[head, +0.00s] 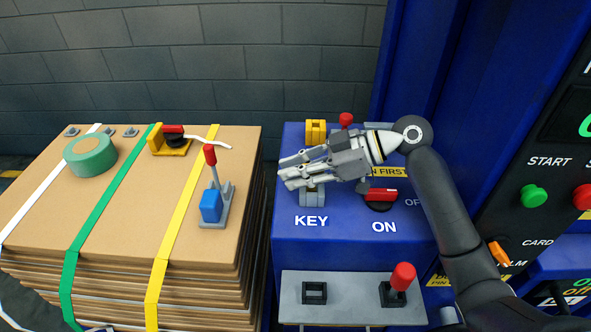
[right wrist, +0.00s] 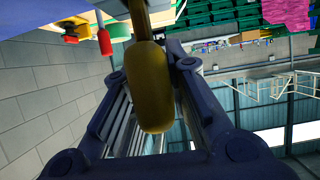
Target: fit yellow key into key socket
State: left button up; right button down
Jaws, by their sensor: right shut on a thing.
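My right gripper (head: 290,174) is shut over the KEY area of the blue console, fingers pointing left. In the right wrist view it is shut on the yellow key (right wrist: 152,88), whose rounded handle sits between the fingers. The key's thinner shaft runs out of the top of that view, so its tip is hidden. The grey key socket (head: 313,196) stands just above the KEY label, partly covered by the gripper. Whether the shaft is inside the socket I cannot tell. A yellow piece (head: 315,131) shows behind the gripper; I cannot tell whether it is part of the key. My left gripper is not in view.
A red ON switch (head: 381,195) is right of the socket, with a red-knobbed lever (head: 346,120) behind. A grey shelf (head: 350,305) with a red-knobbed lever (head: 402,277) is in front. The strapped cardboard stack (head: 120,215) at left holds green tape (head: 90,155) and a blue-and-red lever device (head: 212,205).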

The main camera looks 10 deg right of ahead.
jog(key=shift+f+b, duration=0.4)
jog(key=shift+f, duration=0.2)
jog(key=c, duration=1.3)
grip_release()
